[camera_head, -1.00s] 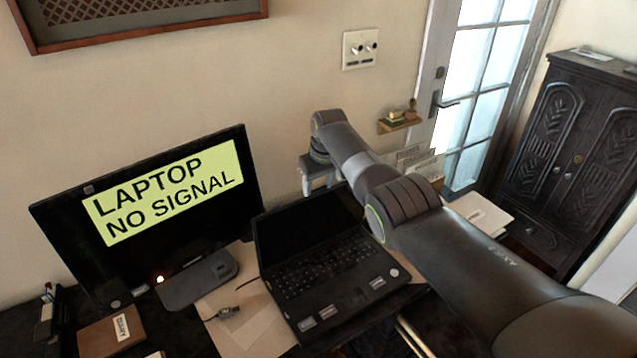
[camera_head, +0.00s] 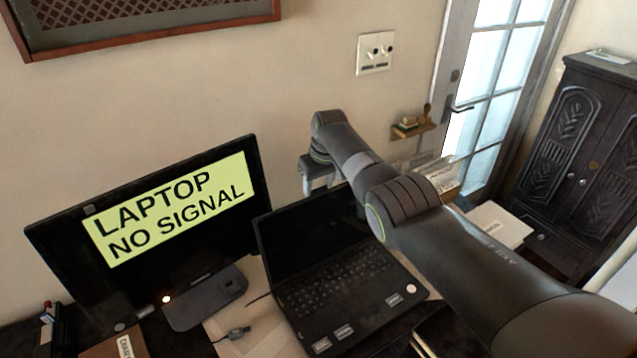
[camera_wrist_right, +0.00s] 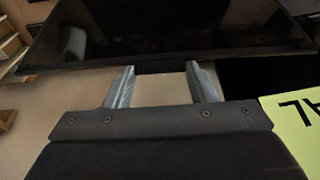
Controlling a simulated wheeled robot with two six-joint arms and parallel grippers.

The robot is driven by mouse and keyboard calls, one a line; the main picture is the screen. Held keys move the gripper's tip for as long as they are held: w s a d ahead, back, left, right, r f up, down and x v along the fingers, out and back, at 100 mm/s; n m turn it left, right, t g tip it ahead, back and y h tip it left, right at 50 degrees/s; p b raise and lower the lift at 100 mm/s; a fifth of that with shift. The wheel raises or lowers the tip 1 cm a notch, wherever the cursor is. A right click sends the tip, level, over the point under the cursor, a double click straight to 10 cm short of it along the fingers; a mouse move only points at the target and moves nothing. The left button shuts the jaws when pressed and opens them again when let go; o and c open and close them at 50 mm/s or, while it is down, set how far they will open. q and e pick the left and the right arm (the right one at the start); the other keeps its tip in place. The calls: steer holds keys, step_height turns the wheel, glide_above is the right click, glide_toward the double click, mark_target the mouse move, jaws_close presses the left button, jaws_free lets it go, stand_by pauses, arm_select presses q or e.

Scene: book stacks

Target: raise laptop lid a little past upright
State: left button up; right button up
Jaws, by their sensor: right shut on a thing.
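The black laptop (camera_head: 335,290) stands open on the desk, its keyboard facing me. Its lid (camera_head: 305,238) stands up from the hinge, roughly upright; its exact angle is hard to judge. My right gripper (camera_head: 318,183) is behind the lid's top edge, partly hidden by my own arm. In the right wrist view, its two fingers (camera_wrist_right: 162,82) reach the edge of a dark panel, which looks like the lid (camera_wrist_right: 170,32). They are shut on it, though the contact is not clear. My left gripper is out of view.
A monitor (camera_head: 150,245) reading "LAPTOP NO SIGNAL" stands left of the laptop. A cable plug (camera_head: 238,333) lies in front of it. A small wall shelf (camera_head: 413,130) and papers (camera_head: 498,225) are to the right of my gripper.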

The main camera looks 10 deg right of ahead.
steer(key=shift+r, duration=0.1)
steer(key=o, duration=1.4)
steer(key=shift+s+r, duration=0.1)
steer(key=shift+r, duration=0.35)
steer(key=b+v, duration=0.2)
steer(key=v, duration=1.4)
steer(key=shift+s+r+b, duration=0.1)
steer(key=shift+r+b, duration=0.1)
steer(key=shift+b, duration=0.1)
steer(key=shift+f, duration=0.1)
